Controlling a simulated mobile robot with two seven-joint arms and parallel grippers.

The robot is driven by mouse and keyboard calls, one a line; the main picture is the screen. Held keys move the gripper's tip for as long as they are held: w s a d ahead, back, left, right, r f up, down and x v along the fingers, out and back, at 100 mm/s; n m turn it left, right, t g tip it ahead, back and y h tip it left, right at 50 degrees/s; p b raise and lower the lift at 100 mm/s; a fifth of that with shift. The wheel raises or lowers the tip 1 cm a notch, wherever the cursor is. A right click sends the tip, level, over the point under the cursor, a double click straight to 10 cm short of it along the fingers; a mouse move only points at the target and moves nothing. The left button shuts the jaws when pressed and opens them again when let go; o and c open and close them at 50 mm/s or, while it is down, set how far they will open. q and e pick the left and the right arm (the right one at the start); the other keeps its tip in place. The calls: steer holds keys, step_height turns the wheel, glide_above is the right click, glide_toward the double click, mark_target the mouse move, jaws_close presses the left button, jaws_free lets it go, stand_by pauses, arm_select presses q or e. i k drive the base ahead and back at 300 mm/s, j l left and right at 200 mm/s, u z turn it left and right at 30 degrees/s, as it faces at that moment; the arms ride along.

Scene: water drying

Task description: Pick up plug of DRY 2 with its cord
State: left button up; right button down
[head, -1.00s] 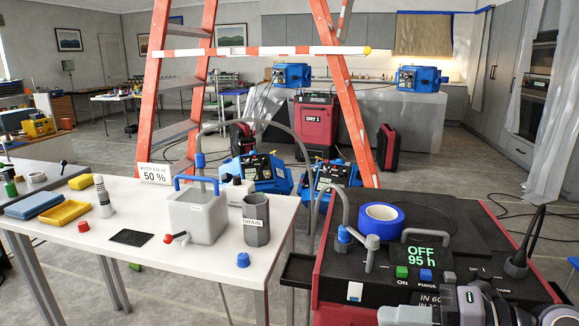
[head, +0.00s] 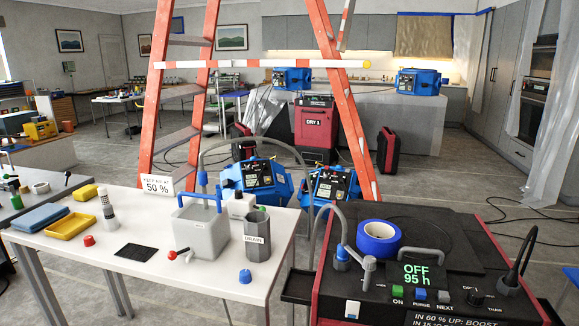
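A black plug-like fitting (head: 515,274) with a black cord (head: 528,243) stands on the right end of the top of a red and black machine (head: 330,240). I cannot read a DRY 2 label on it or anywhere else. The machine's screen (head: 417,273) reads OFF 95 h. Neither of my grippers shows in the head view now.
A roll of blue tape (head: 364,241) lies on the machine. A white table (head: 100,255) at left holds a jug (head: 200,232) and a grey drain cup (head: 257,238). An orange ladder (head: 330,50) stands behind. Black cords (head: 495,215) lie on the floor at right.

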mark_target(511, 279)
steer(key=z, duration=1.3)
steer(key=i+l+u, duration=0.1)
steer(key=u, duration=0.25)
steer(key=l+u, duration=0.15)
steer(key=u, duration=0.25)
steer(key=i+l+u, duration=0.2)
steer(key=l, duration=0.15)
steer(key=i+l+u, duration=0.15)
steer(key=l, duration=0.25)
steer(key=i+l, duration=0.1)
steer(key=l, duration=0.3)
steer(key=l+u, duration=0.1)
steer(key=l, duration=0.35)
steer(key=i+l, duration=0.15)
steer(key=l, duration=0.3)
